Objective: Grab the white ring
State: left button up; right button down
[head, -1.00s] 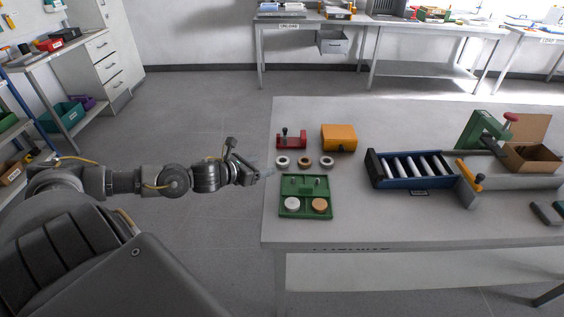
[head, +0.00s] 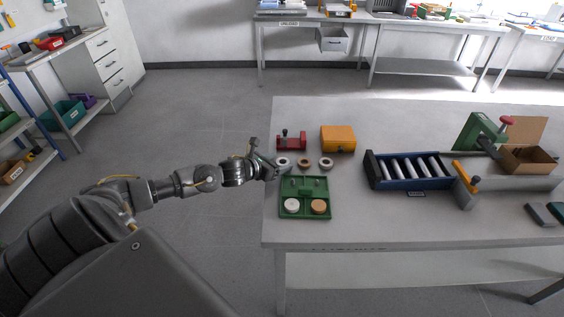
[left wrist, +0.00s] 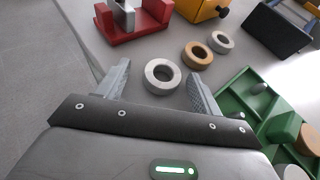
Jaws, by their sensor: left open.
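The white ring (left wrist: 149,76) lies flat on the table. In the head view it is the leftmost of three rings (head: 283,161). My left gripper (head: 277,171) is at the table's left edge beside it. In the left wrist view the open fingers (left wrist: 158,80) stand on either side of the white ring, with a gap to each finger. A brown ring (left wrist: 189,57) and a pale grey ring (left wrist: 215,45) lie further right. My right gripper is not in view.
A green tray (head: 305,210) with white and orange round pieces sits in front of the rings. A red fixture (head: 292,142) and an orange box (head: 338,138) stand behind. A blue roller rack (head: 413,184) is to the right.

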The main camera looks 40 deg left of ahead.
pick_arm(q)
jog(key=c, duration=1)
jog(key=shift+c, duration=0.3)
